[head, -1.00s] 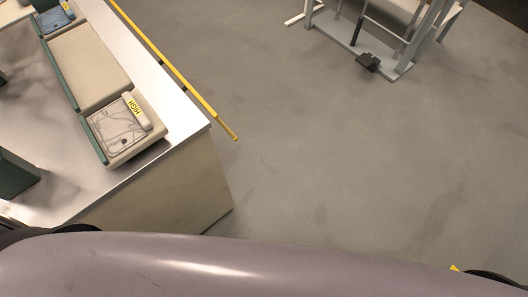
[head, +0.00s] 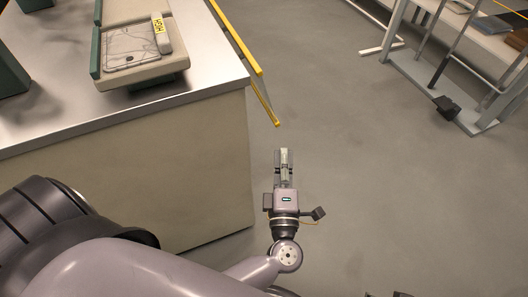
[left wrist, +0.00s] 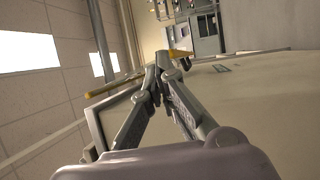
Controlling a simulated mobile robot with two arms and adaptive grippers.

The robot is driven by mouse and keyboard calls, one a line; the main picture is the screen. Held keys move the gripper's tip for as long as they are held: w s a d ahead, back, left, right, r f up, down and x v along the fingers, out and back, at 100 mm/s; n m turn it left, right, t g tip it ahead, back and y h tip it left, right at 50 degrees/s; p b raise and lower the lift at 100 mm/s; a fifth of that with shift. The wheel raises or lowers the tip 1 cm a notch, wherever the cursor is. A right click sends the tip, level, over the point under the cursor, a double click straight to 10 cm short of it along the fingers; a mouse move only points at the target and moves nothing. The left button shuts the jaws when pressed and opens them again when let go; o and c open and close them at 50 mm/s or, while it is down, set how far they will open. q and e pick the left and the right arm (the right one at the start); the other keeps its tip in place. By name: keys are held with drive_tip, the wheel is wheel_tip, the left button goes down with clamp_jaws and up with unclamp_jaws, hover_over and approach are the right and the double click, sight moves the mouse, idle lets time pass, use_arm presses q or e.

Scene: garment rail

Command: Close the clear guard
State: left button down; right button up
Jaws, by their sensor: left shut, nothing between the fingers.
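The clear guard (head: 262,97) shows as a thin, see-through panel with yellow edging at the right side of the counter, seen nearly edge-on. A yellow bar (head: 238,40) runs along the counter edge above it. My left gripper (head: 284,153) is shut and empty, beyond the counter's right side and a little below the guard's lower yellow end, apart from it in the head view. In the left wrist view the closed fingers (left wrist: 161,66) point toward yellow edging (left wrist: 180,53); whether they touch it I cannot tell.
The counter (head: 215,80) stands at left, with a padded unit (head: 135,79) marked HIGH on top. Its side panel (head: 190,150) is close to my left arm. A grey-framed table (head: 470,30) stands at upper right. The floor (head: 380,190) between is clear.

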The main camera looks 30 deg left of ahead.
use_arm(q)
drive_tip(key=w+a+n+g+y+b, duration=0.2)
drive_tip(key=w+a+n, duration=0.3)
drive_tip(key=a, duration=0.3)
drive_tip(key=shift+w+a+f+n+g+b, duration=0.2)
drive_tip(key=shift+w+f+n+g+b, duration=0.15)
drive_tip(key=shift+b, duration=0.35)
use_arm(e)
drive_tip(key=shift+w+a+r+t, duration=0.1)
drive_tip(key=shift+r+t, duration=0.5)
drive_tip(key=shift+r, duration=0.6)
use_arm(q)
drive_tip(key=shift+w+r, duration=0.1)
